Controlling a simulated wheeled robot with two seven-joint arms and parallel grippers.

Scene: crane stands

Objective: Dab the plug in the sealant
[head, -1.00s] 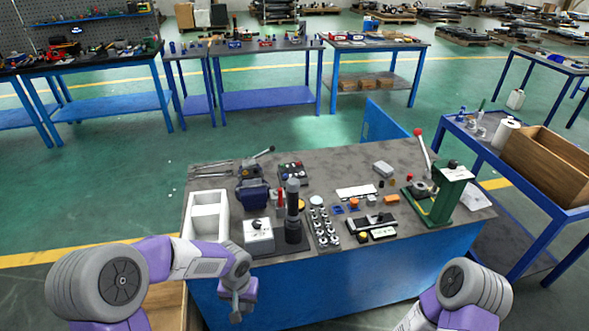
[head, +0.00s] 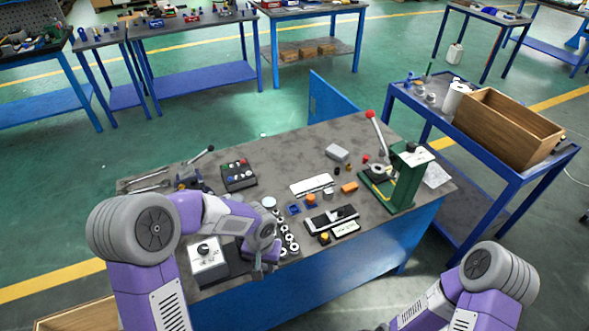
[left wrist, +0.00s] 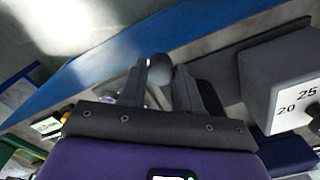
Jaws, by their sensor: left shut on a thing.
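My left gripper (head: 258,270) hangs at the front edge of the grey-topped blue bench (head: 290,165), right of a pale box with a black knob (head: 207,260). In the left wrist view its two dark fingers (left wrist: 160,85) are shut on a small round grey piece, which looks like the plug (left wrist: 159,67). The sealant is not clearly identifiable.
A tray with several round metal pieces (head: 288,240) is beside my left wrist. A green press with a red-knobbed lever (head: 409,178) stands at the bench's right end. The numbered box (left wrist: 285,85) is close to the gripper in the wrist view. The bench's back middle is clear.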

